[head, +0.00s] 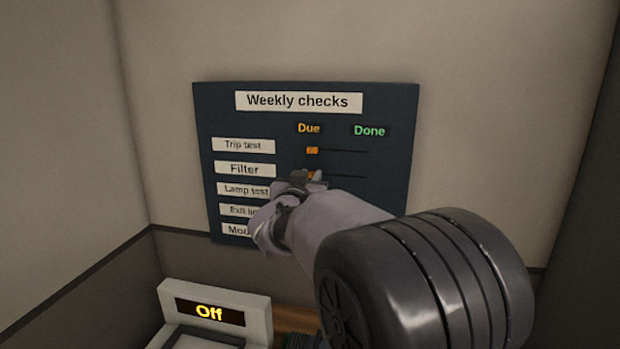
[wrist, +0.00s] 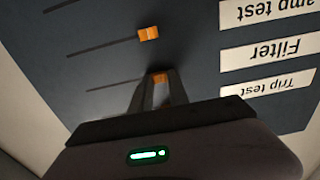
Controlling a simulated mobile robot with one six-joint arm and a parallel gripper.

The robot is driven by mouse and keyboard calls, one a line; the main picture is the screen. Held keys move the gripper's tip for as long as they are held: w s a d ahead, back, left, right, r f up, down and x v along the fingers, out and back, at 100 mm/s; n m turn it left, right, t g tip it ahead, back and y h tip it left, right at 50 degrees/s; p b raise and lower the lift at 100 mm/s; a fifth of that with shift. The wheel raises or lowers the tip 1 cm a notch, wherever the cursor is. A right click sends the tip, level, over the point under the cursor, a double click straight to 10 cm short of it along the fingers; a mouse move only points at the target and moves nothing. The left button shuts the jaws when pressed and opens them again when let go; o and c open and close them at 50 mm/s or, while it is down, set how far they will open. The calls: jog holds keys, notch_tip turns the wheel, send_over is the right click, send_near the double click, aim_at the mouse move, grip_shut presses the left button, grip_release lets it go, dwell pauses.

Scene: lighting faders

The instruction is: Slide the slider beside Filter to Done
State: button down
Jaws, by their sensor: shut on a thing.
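The dark board headed Weekly checks (head: 400,100) hangs on the wall, with a Due column (head: 309,128) and a Done column (head: 369,131). The Filter label (head: 244,169) is in the second row; it shows upside down in the wrist view (wrist: 267,51). Its orange slider (wrist: 160,77) stands at the Due end of its slot, which runs toward Done. My gripper (head: 312,176) is shut on this slider, one finger each side in the wrist view. My fingers hide part of the slider.
The Trip test slider (head: 312,150) is just above, at Due. The Lamp test slider (wrist: 148,34) is on the neighbouring row, also near Due. My arm covers the lower right of the board. A box with an Off display (head: 209,311) stands below.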

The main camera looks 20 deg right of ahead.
aim_at(364, 176)
dwell(0.7)
jog(key=s+d+b, duration=0.1)
jog(key=s+d, duration=0.1)
jog(key=d, duration=0.1)
jog(key=s+d+b, duration=0.1)
jog(key=s+d, duration=0.1)
jog(key=d, duration=0.1)
jog(key=s+d+b, duration=0.1)
jog(key=s+d, duration=0.2)
jog(key=d, duration=0.1)
jog(key=shift+d, duration=0.1)
jog(key=shift+w, duration=0.1)
jog(key=c, duration=1.5)
grip_release()
jog(key=shift+o, duration=1.3)
jog(key=shift+d, duration=0.15)
